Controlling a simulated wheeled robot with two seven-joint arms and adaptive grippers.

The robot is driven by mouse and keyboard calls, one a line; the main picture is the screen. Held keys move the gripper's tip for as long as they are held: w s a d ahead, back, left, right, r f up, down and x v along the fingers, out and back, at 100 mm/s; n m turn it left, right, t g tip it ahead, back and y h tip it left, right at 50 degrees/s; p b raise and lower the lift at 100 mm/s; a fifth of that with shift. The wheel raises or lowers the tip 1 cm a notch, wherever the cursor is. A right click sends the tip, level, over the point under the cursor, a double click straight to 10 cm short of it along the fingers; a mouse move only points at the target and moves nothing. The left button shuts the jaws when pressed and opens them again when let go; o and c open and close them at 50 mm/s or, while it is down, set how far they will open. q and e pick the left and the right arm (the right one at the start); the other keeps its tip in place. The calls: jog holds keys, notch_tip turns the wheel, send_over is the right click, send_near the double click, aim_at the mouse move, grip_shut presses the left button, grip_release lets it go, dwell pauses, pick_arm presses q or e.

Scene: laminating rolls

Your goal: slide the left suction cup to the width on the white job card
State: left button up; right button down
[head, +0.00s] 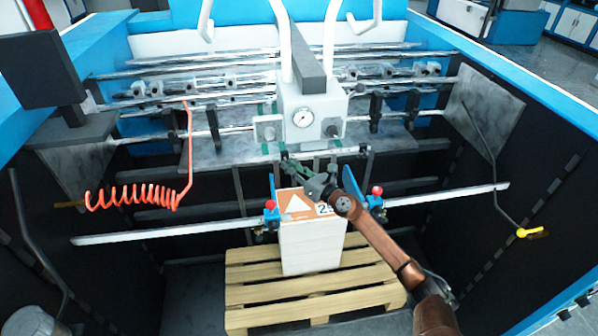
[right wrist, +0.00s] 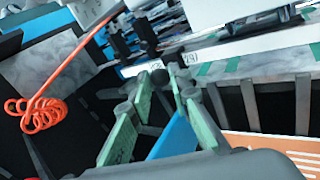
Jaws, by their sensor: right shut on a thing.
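My right gripper (head: 287,164) reaches in from the lower right to the crossbar below the gauge box. In the right wrist view its green-padded fingers (right wrist: 160,84) close at the tips on a small dark piece at the bar, apparently the left suction cup (head: 283,151). The fingers hide most of it. A white card (head: 325,209) with a number starting with 2 lies on the orange top sheet (head: 295,203) of the paper stack; the arm partly covers the number. A pale scale strip with small digits (right wrist: 192,58) runs along the bar. My left gripper is not in view.
The stack (head: 312,248) stands on a wooden pallet (head: 260,295). Blue side guides with red knobs (head: 377,191) flank it. A gauge box (head: 310,115) hangs just above the gripper. An orange coiled hose (head: 135,197) hangs at left, and bars cross behind.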

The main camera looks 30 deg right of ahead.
jog(key=c, duration=2.1)
grip_release()
jog(key=shift+o, duration=1.7)
pick_arm(q)
jog(key=shift+s, duration=0.65)
pick_arm(e)
jog(key=v, duration=1.2)
jog(key=shift+d, duration=0.1)
